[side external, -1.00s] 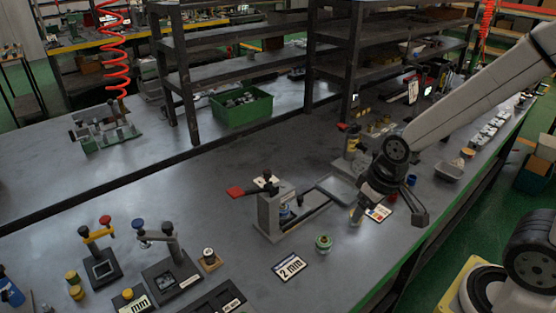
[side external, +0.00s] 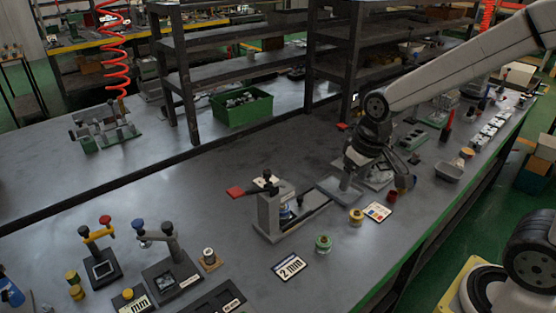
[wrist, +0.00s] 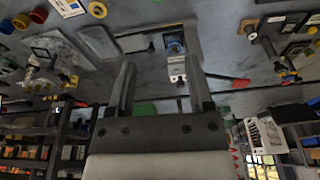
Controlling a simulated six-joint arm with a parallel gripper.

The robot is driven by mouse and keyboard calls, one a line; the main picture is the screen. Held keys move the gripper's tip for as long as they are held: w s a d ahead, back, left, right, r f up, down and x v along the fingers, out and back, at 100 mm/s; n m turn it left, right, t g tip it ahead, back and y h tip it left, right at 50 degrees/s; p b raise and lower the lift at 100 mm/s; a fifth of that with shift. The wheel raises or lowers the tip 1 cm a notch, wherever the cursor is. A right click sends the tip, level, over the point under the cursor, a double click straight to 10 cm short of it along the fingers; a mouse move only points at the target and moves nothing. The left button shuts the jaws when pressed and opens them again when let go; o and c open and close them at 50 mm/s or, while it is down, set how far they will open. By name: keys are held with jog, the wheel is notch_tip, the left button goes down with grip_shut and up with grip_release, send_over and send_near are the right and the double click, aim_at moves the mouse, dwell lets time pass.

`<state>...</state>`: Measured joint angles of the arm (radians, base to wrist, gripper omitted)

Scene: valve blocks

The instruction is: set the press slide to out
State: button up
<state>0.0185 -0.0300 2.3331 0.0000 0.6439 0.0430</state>
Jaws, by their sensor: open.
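The press (side external: 270,212) is a grey block with a red-tipped lever (side external: 236,192) on the bench; it also shows in the wrist view (wrist: 175,68). A dark slide rail (side external: 313,214) runs from its base to the right, beside a flat grey tray (side external: 335,192). In the wrist view the tray (wrist: 98,42) lies left of the rail (wrist: 133,42). A dark knob shows near the press on the rail. My gripper (side external: 376,176) is open and empty, pointing down above the bench by the tray's right end. The wrist view shows its two fingers (wrist: 160,80) spread apart. I cannot tell how far the slide is out.
Green-topped (side external: 323,243) and yellow (side external: 356,216) jars and a "2 mm" card (side external: 289,265) stand in front. Lever fixtures (side external: 168,262) are at front left. A black shelf rack (side external: 240,60) and green bin (side external: 242,106) stand behind. The bench behind the press is clear.

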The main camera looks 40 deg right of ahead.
jog(key=w+d+m, duration=0.1)
jog(key=w+d, duration=0.1)
jog(key=w, duration=0.7)
jog(key=m+g, duration=0.2)
jog(key=m, duration=0.1)
send_over(300, 197)
notch_tip(300, 197, down, 14)
jog(key=shift+f, duration=0.1)
jog(key=shift+f, duration=3.85)
grip_shut()
